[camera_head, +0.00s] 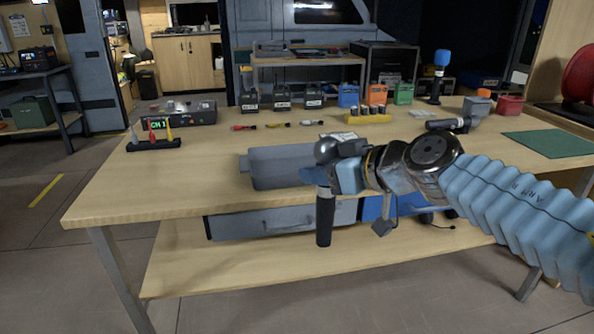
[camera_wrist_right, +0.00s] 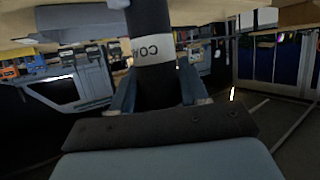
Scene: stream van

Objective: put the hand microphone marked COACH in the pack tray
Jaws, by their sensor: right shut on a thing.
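My right gripper (camera_head: 328,180) is shut on a black hand microphone (camera_head: 325,222), which hangs nearly upright in front of the table's front edge. In the right wrist view the microphone's black handle (camera_wrist_right: 148,20) passes between the fingers (camera_wrist_right: 156,92). A grey tray (camera_head: 262,172), seemingly the pack tray, lies on the table just left of and behind the gripper. My arm hides its right part. My left gripper is out of view.
A microphone with a blue head (camera_head: 441,62) stands at the back right. Another dark one (camera_head: 445,124) lies near a green mat (camera_head: 552,143). The table's front left (camera_head: 150,190) is clear.

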